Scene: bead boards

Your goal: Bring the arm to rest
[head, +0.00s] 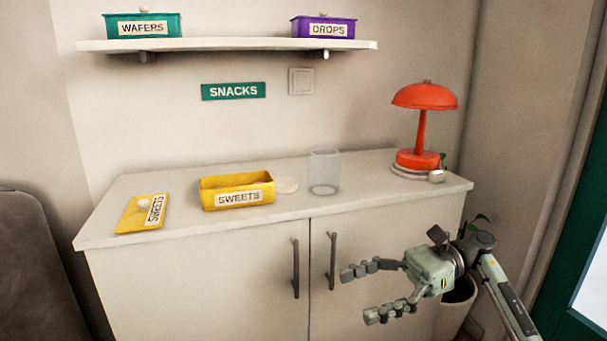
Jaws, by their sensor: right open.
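My right gripper (358,293) is at the lower right of the head view, in front of the cabinet's right door. Its two fingers are spread apart and nothing is between them. The arm comes in from the lower right. My left gripper is not in the head view.
A potted plant (455,310) stands behind my right arm.

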